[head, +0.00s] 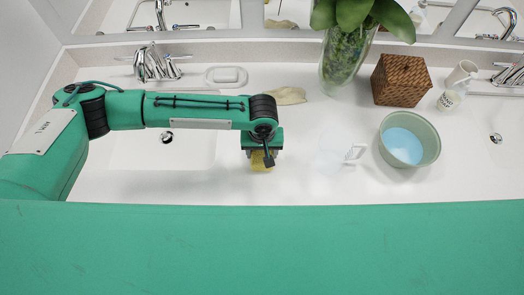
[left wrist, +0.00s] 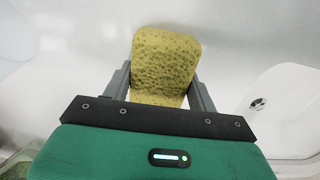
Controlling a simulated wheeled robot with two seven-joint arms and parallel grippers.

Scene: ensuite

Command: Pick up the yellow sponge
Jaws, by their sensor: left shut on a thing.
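The yellow sponge (left wrist: 163,65) is between the two grey fingers of my left gripper (left wrist: 160,92) in the left wrist view. The fingers press on its two sides, so the gripper is shut on it. In the head view a small part of the sponge (head: 262,161) shows below my left gripper (head: 262,152), over the white counter; the rest is hidden by the gripper. I cannot tell whether the sponge touches the counter. My right gripper is not in view.
A green bowl with blue liquid (head: 436,150), a wicker box (head: 401,80), a glass vase with a plant (head: 343,60), a small white stand (head: 354,154) and a beige cloth (head: 290,96) are on the counter (head: 320,185). A sink basin (head: 190,150) lies under my left arm.

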